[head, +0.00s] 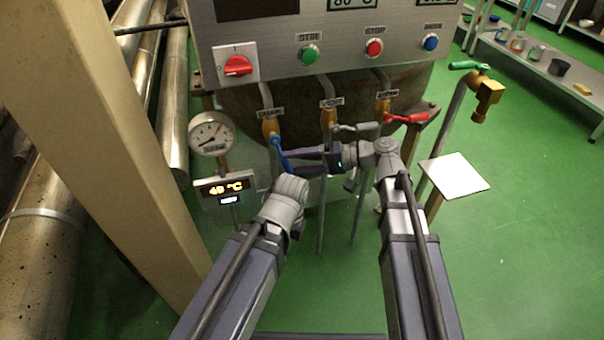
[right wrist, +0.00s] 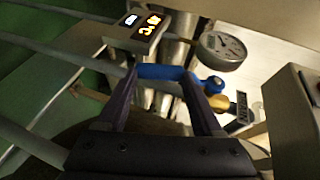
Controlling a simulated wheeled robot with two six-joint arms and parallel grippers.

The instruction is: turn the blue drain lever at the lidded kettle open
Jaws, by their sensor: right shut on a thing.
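The blue drain lever (head: 280,153) hangs from a brass valve (head: 270,127) under the leftmost label on the kettle (head: 235,102). It slants down and slightly to the right. My right gripper (head: 292,163) reaches it from the right and is shut on it. In the right wrist view the blue lever (right wrist: 163,72) lies across between the two fingertips (right wrist: 160,80), with its blue round end at the brass valve on the right. My left arm ends in front of the kettle, below the lever; its gripper is hidden behind its wrist.
A grey lever (head: 355,127) and a red lever (head: 408,118) sit to the right of the blue one. A pressure gauge (head: 211,133) and a temperature display (head: 222,187) stand close on the left. A beige post (head: 110,130) borders the left side.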

